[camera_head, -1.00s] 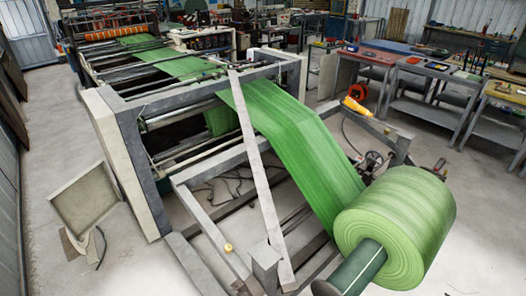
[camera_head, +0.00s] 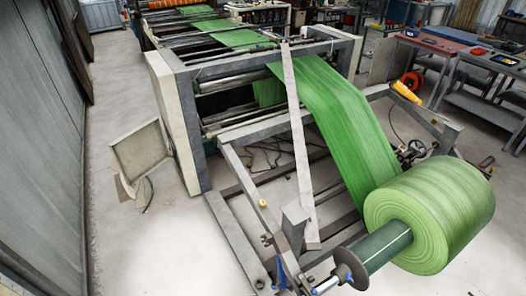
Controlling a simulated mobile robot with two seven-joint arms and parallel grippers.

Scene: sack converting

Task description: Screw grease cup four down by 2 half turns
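No grease cup can be made out for certain, and none can be told as number four. A small yellow knob-like part (camera_head: 263,203) sits on the grey side rail of the unwind stand (camera_head: 236,176); it is too small to identify. The near end of the roll shaft (camera_head: 386,243) carries a round grey disc (camera_head: 350,268). Small blue parts (camera_head: 281,272) and a dark clamp-like fitting sit by the stand's near post. Neither of my grippers is in view.
A large green roll (camera_head: 430,215) feeds a green web (camera_head: 345,125) up into the machine. A grey panel (camera_head: 140,150) leans by the machine's left side. Bare floor (camera_head: 130,235) lies between it and the left wall (camera_head: 40,130). Workbenches (camera_head: 480,100) stand at the right.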

